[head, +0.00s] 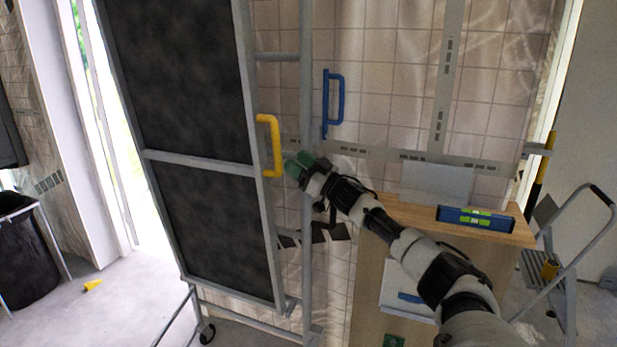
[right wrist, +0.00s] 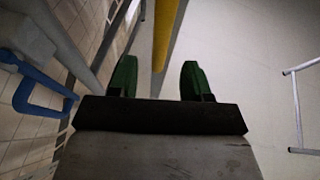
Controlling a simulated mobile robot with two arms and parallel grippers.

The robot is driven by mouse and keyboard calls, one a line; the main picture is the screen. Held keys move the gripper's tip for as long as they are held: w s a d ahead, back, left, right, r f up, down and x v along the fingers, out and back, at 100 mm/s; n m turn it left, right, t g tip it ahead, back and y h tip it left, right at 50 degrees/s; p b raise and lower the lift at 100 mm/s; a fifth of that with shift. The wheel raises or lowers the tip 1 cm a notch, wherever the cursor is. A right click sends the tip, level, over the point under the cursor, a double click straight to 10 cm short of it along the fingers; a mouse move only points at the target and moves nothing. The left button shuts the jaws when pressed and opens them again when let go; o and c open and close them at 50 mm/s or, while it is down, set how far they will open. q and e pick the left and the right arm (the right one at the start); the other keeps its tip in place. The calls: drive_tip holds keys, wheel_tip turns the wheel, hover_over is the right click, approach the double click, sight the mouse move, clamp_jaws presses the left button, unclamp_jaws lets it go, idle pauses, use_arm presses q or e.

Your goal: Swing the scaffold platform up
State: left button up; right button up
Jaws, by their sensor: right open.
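The scaffold platform (head: 205,164) is a dark panel in a grey metal frame. It stands steeply upright on the left side of the scaffold in the head view. A yellow handle (head: 275,146) sits on its right edge; a yellow bar, apparently this handle (right wrist: 163,42), shows beyond my fingertips in the right wrist view. My right gripper (head: 296,165) has green fingertips beside the handle's lower end. In the right wrist view the right gripper (right wrist: 160,78) is open with nothing between its fingers. I cannot tell whether it touches the handle. My left gripper is not in view.
A blue handle (head: 333,104) stands right of the scaffold upright (head: 306,90). A wooden cabinet (head: 470,225) carries a blue spirit level (head: 475,218). A stepladder (head: 560,265) stands at right and a black bin (head: 25,250) at left. The floor left of the scaffold is mostly clear.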

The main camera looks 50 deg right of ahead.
drive_tip(key=shift+b+v, duration=0.55)
drive_tip(key=shift+v, duration=1.15)
